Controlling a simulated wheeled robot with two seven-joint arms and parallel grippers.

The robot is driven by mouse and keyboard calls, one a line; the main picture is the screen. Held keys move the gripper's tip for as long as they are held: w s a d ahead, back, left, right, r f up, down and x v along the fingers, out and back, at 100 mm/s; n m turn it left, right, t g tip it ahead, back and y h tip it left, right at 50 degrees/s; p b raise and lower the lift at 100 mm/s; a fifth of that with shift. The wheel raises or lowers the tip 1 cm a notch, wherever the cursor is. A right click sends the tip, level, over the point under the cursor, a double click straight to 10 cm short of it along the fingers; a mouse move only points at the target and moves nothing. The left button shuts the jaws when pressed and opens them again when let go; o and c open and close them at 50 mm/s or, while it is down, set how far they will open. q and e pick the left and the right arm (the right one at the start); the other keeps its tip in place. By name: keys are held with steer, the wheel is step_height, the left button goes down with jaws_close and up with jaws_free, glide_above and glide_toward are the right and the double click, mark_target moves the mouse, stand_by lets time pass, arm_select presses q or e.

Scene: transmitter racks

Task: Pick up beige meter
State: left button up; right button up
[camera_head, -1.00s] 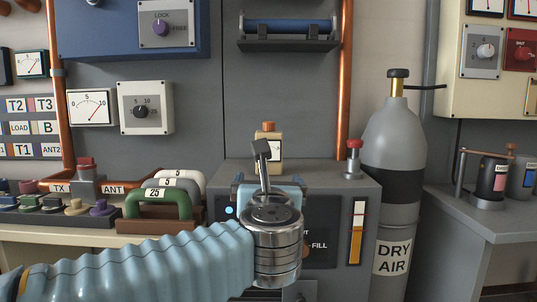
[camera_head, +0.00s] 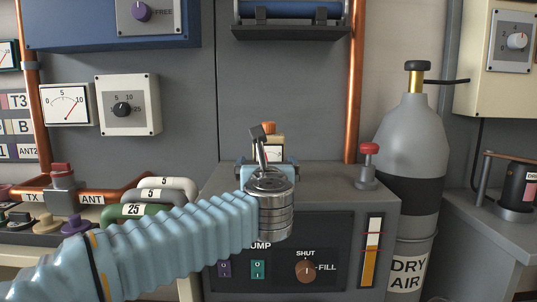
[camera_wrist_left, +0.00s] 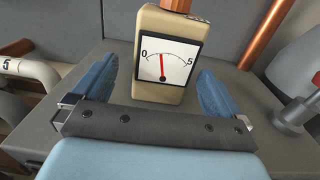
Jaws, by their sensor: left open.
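The beige meter (camera_wrist_left: 160,92) stands upright on the grey cabinet top in the left wrist view, its white dial marked 0 to 5 facing me. In the head view only its upper part (camera_head: 273,131) and a bit of its dial show, behind my left gripper (camera_head: 268,168). In the left wrist view my left gripper (camera_wrist_left: 160,92) is open, with one blue finger on each side of the meter's lower part. Gaps show between the fingers and the meter, and I cannot tell how deep it sits between them. My right gripper is not in view.
A red-topped valve (camera_head: 368,165) stands on the cabinet (camera_head: 330,195) to the right. A grey DRY AIR cylinder (camera_head: 412,150) stands farther right. White and green handles (camera_head: 165,185) are at the left. A copper pipe (camera_head: 356,90) runs up behind the cabinet.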

mark_target(268, 158)
arm_select(q)
steer(key=w+p, duration=0.2)
steer(key=w, duration=0.3)
steer(key=shift+w+d, duration=0.15)
steer(key=shift+w, duration=0.2)
steer(key=c, duration=1.1)
steer(key=shift+c, duration=0.6)
steer(key=shift+r, duration=0.3)
step_height(268, 158, up, 3)
steer(key=shift+p, duration=0.6)
steer(key=s+r+b, duration=0.1)
steer(key=s+r, duration=0.8)
steer(key=s, duration=0.5)
steer(key=shift+r, duration=0.25)
